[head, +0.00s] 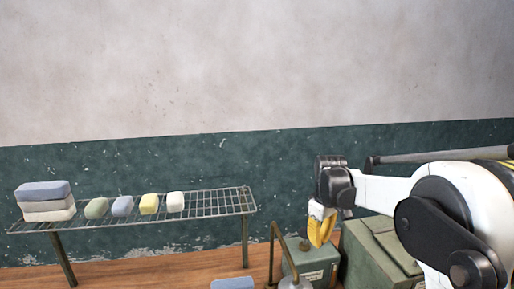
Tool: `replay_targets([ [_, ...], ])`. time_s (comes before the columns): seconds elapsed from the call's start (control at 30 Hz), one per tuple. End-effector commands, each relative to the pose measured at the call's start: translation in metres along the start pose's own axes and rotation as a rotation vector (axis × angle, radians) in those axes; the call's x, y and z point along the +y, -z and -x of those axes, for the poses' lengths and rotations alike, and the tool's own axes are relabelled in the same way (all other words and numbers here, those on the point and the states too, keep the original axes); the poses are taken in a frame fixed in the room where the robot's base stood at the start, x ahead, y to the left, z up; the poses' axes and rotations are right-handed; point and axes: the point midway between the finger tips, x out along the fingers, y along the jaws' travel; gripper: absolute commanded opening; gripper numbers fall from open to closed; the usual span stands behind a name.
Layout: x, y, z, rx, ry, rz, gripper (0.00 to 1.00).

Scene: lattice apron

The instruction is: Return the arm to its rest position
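My white and black arm reaches in from the right edge, bent, with its end pointing down. My gripper (320,238) hangs at the end of it, right of the wire rack, above and in front of the green boxes. Its lower end shows yellow. I see it nearly edge-on, so I cannot tell whether the fingers are apart or whether they hold anything.
A wire rack (217,203) stands at left against the wall, bearing stacked blocks (45,201) and several small coloured blocks (123,206). Green boxes (370,262) and a brass-coloured bent tube (272,245) stand below my gripper. A blue block (232,284) shows at the bottom edge.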

Motion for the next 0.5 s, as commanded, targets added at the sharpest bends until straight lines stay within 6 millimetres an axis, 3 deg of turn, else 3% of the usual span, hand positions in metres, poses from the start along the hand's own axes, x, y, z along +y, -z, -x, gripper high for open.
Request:
replay_targets([
  [0.27, -0.027, -0.036, 0.010, 0.074, -0.050, -0.103, 0.00],
  [0.5, -0.075, -0.099, 0.003, 0.200, -0.114, -0.263, 0.00],
])
